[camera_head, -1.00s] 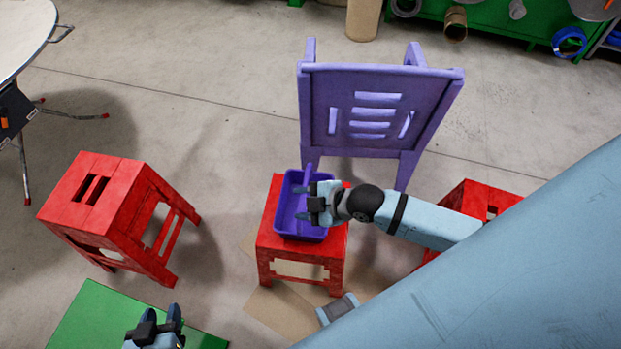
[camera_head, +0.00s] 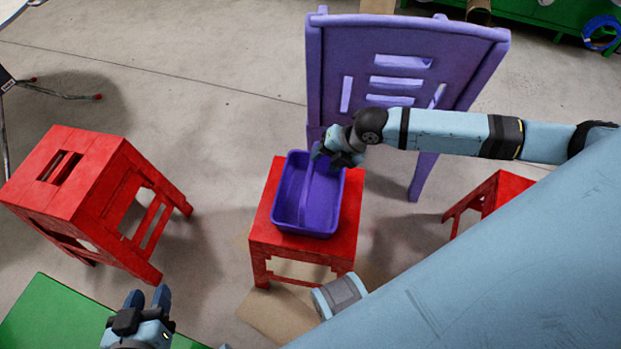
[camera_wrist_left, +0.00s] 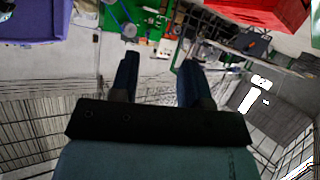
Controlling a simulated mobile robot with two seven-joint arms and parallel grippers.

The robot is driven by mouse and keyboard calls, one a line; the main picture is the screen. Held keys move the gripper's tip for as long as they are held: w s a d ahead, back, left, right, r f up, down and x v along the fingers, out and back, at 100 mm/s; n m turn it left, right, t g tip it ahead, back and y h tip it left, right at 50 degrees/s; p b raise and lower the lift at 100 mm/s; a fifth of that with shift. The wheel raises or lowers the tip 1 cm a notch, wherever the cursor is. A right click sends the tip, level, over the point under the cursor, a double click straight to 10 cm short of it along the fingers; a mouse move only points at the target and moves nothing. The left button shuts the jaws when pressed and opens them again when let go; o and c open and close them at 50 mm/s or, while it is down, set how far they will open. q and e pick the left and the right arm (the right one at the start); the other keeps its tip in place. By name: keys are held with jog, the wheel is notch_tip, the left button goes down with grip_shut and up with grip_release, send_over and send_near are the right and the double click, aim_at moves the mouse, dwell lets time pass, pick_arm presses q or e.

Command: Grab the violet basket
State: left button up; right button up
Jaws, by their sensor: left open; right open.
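The violet basket (camera_head: 290,215), a tray-like bin with a central handle bar (camera_head: 307,190), sits upright on a red stool (camera_head: 262,235) in the head view. My right gripper (camera_head: 330,156) is open at the basket's far edge, near the far end of the handle. It covers part of the far rim; I cannot tell whether it touches. My left gripper (camera_head: 148,298) is open and empty at the lower left, well apart from the basket. Its two fingers also show in the left wrist view (camera_wrist_left: 158,70). A violet surface (camera_wrist_left: 35,22) is cut off at that view's upper left.
A purple chair (camera_head: 400,45) stands right behind the basket's stool. Another red stool (camera_head: 90,185) stands at left, and a third (camera_head: 490,195) is partly hidden at right. A green surface (camera_head: 45,315) lies at lower left. Open floor (camera_head: 225,130) lies between left stool and chair.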

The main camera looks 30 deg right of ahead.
aim_at(313, 169)
jog(key=x, duration=0.3)
jog(key=shift+a+f+b, duration=0.15)
jog(key=shift+f+b, duration=0.1)
jog(key=shift+b, duration=0.15)
jog(key=b+x, duration=0.1)
jog(key=x, duration=0.2)
jog(key=shift+a+f, duration=0.25)
jog(key=shift+a, duration=0.1)
jog(key=shift+w+a+f, duration=0.1)
jog(key=shift+a+f, duration=0.1)
jog(key=shift+f, duration=0.1)
pick_arm(q)
jog(key=r+t, duration=0.1)
jog(key=w+d+r+h, duration=0.1)
jog(key=r, duration=0.1)
jog(key=d+r+t, duration=0.1)
jog(key=shift+w+d+r+t+h, duration=0.15)
jog(key=shift+w+r+t+h, duration=0.15)
jog(key=shift+w, duration=0.1)
pick_arm(e)
grip_shut()
